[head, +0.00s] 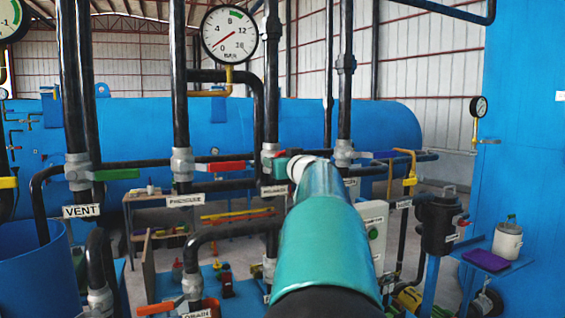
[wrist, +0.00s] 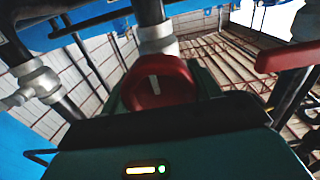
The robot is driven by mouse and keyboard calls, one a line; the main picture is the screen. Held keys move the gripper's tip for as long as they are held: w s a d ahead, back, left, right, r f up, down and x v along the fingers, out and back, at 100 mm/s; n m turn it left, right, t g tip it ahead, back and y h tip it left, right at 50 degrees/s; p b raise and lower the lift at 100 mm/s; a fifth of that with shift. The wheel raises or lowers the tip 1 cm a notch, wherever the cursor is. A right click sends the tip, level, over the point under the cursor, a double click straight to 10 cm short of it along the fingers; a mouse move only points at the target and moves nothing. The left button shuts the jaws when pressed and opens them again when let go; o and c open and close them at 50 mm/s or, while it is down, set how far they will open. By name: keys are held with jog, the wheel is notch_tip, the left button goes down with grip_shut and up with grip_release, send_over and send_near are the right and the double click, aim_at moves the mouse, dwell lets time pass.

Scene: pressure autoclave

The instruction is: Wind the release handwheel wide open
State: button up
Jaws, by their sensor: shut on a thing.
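In the wrist view a red rounded handle (wrist: 158,84), which I take to be the release handwheel, sits below a pale valve body (wrist: 157,38) on a dark pipe. My gripper (wrist: 160,100) is shut on it; the dark gripper body hides its lower part, and the fingertips are hard to make out. In the head view my teal arm reaches forward to the valve (head: 268,156) above a sign (head: 274,190) that seems to read RELEASE. How far the wheel is turned cannot be told.
A pressure gauge (head: 229,35) has its red needle pointing lower left. Left of the release valve are a red lever (head: 223,167) and a green lever (head: 114,174); right of it is a blue lever (head: 380,155). Dark vertical pipes crowd the space before a blue tank (head: 395,122).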

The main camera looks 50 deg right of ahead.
jog(key=shift+r, duration=0.1)
dwell(0.3)
jog(key=o, duration=1)
jog(key=v, duration=1.4)
